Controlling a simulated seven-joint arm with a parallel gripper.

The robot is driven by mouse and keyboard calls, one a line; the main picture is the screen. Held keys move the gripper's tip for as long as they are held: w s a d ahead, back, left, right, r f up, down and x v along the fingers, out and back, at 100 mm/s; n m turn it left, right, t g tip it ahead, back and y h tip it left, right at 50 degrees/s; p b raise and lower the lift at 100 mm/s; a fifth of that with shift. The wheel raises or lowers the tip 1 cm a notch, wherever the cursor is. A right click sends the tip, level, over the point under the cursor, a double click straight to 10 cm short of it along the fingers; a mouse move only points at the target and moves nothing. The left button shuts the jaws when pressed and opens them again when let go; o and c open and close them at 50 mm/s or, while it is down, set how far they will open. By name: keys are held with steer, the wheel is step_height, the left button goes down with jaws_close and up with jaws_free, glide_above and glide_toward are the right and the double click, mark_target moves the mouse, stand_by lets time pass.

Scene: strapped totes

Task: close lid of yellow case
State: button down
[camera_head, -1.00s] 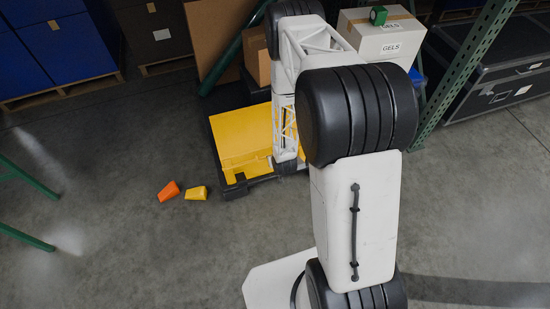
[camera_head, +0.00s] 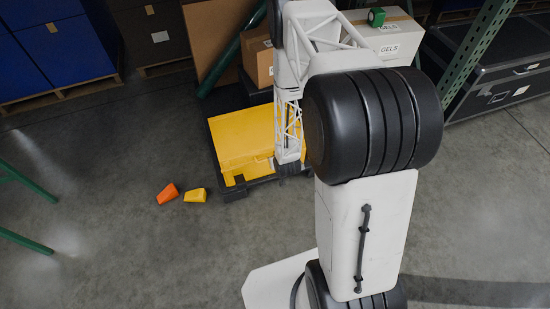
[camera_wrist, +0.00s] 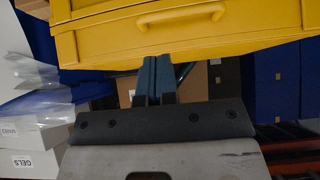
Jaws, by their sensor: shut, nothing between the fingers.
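The yellow case (camera_head: 240,138) sits on a low black base left of my arm in the head view. My arm covers its right side. A broad flat yellow face shows, with a seam near its front; I cannot tell from this whether the lid is fully down. In the wrist view, the yellow case (camera_wrist: 110,38) fills the top, with a moulded yellow handle (camera_wrist: 185,15) on its face. My gripper (camera_wrist: 157,62) is shut and empty, its fingertips at the case's lower edge in that picture. I cannot tell whether they touch it.
An orange wedge (camera_head: 168,193) and a yellow wedge (camera_head: 195,195) lie on the floor left of the case. Cardboard boxes (camera_head: 258,62), a white GELS box (camera_head: 390,45) and a green rack post (camera_head: 468,70) stand behind and right. The left floor is mostly clear.

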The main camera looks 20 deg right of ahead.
steer(key=s+f+v, duration=0.1)
steer(key=v, duration=0.5)
steer(key=shift+s, duration=0.1)
stand_by(0.4)
steer(key=shift+r, duration=0.15)
step_height(320, 180, up, 41)
steer(key=w+a+g, duration=0.1)
steer(key=a+g, duration=0.2)
steer(key=s+a+r+g, duration=0.1)
steer(key=s+a+r, duration=0.1)
steer(key=s+r, duration=1.1)
steer(key=s+a+r+g, duration=0.2)
steer(key=s+r, duration=1.1)
steer(key=s, duration=0.4)
steer(key=shift+s+a, duration=0.2)
steer(key=shift+s, duration=0.15)
